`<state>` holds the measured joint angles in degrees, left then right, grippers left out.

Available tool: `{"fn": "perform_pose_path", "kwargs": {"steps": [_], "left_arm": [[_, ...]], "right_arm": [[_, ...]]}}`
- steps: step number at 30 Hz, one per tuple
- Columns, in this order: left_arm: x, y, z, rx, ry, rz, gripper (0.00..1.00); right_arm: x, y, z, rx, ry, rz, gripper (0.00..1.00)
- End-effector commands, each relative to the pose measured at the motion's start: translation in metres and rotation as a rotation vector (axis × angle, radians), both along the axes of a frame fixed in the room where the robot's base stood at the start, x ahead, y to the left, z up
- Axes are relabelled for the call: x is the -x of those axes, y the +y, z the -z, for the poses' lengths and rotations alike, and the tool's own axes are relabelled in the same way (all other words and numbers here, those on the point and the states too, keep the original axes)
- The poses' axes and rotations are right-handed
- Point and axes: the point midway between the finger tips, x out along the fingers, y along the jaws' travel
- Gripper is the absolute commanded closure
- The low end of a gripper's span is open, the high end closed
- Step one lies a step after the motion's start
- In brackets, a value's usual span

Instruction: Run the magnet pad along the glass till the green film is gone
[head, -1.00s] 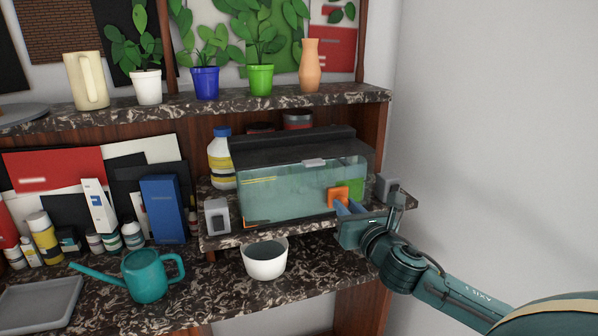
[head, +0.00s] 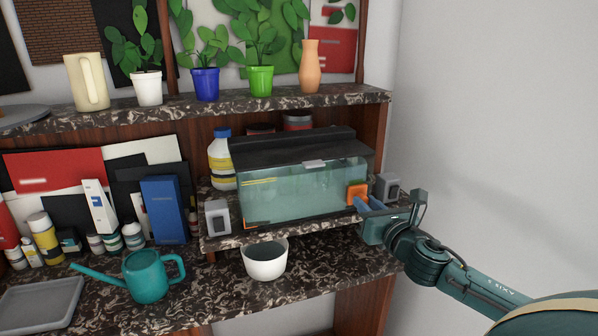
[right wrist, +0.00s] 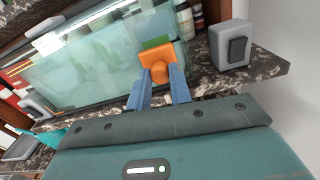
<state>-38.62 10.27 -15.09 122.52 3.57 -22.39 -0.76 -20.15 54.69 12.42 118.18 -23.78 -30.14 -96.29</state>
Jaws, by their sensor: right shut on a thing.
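The glass tank (head: 290,205) with a dark lid stands on the raised dark stone ledge. The orange magnet pad (head: 357,190) is at the right end of its front glass, looking flush against it. My right gripper (head: 364,204) is shut on the pad's knob from the front right. In the right wrist view the blue fingers (right wrist: 160,84) close around the knob of the pad (right wrist: 157,52). My left gripper is out of view.
Grey-white blocks stand left (head: 217,217) and right (head: 388,186) of the tank, the right one close to my gripper. A white pot (head: 265,262) and teal watering can (head: 147,276) stand on the lower counter.

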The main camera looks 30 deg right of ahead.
Motion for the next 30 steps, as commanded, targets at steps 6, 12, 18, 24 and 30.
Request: {"fn": "perform_pose_path", "kwargs": {"steps": [6, 12, 18, 24, 30], "left_arm": [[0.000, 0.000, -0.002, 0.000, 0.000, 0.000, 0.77], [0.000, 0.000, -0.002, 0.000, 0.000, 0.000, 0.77], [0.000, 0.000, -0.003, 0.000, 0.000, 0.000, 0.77], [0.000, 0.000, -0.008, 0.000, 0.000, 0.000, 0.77], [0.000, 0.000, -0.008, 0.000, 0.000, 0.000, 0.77]], "right_arm": [[0.003, -0.012, 0.000, 0.001, 0.001, 0.000, 0.96], [0.003, -0.013, 0.000, 0.001, 0.000, 0.000, 0.96], [0.004, -0.015, -0.001, 0.002, 0.001, 0.001, 0.96], [0.007, -0.028, -0.001, 0.003, 0.001, 0.007, 0.95], [0.008, -0.033, 0.000, 0.003, 0.001, 0.014, 0.95]]}}
